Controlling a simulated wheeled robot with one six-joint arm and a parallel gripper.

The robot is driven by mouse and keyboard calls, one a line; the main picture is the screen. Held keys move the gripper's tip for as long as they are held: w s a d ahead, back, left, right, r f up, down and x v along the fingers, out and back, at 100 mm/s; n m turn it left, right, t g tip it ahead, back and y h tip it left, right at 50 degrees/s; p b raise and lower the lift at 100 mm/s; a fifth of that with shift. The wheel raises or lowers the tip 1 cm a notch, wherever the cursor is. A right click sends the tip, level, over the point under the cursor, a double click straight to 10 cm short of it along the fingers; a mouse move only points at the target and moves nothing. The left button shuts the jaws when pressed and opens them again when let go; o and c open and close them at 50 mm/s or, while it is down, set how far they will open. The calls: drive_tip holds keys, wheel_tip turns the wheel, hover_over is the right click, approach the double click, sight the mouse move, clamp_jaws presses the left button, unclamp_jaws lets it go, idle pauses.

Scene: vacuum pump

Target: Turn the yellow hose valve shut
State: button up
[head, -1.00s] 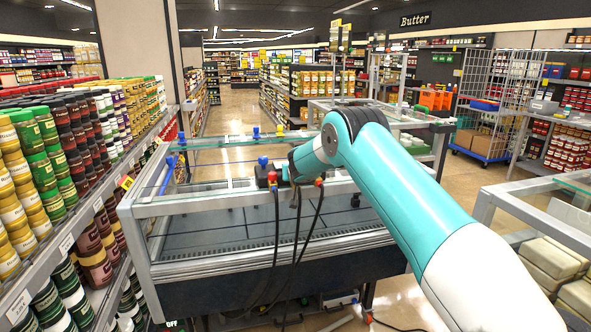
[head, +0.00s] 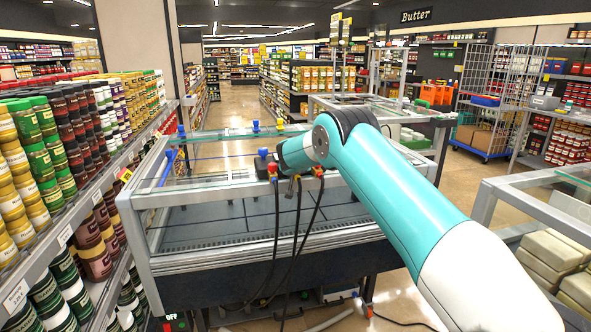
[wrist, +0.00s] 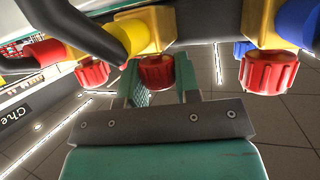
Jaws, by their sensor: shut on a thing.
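In the wrist view, the yellow hose valve is a brass body with a yellow collar (wrist: 138,34) and a ribbed red knob (wrist: 157,73). My gripper (wrist: 160,82) has its teal fingers on either side of that knob and is shut on it. One red knob (wrist: 92,74) sits to the left, beside a red collar (wrist: 45,50). Another red knob (wrist: 268,72) sits to the right, under a brass body with a blue collar (wrist: 300,24). In the head view, my gripper is hidden behind my wrist at the front rail of the glass-topped case.
The glass-topped case (head: 215,190) stands ahead with black hoses (head: 275,235) hanging over its front. Blue and yellow caps (head: 255,127) stand at its far rail. Stocked shelves (head: 85,220) line the left. Another glass-topped case (head: 490,205) is close on the right.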

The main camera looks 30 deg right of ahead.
drive_tip(key=shift+f+m+g+h+b, duration=0.15)
drive_tip(key=shift+m+g+h+b, duration=0.15)
drive_tip(key=shift+m+h+b, duration=0.35)
drive_tip(key=shift+r, duration=0.2)
drive_tip(key=o, duration=0.9)
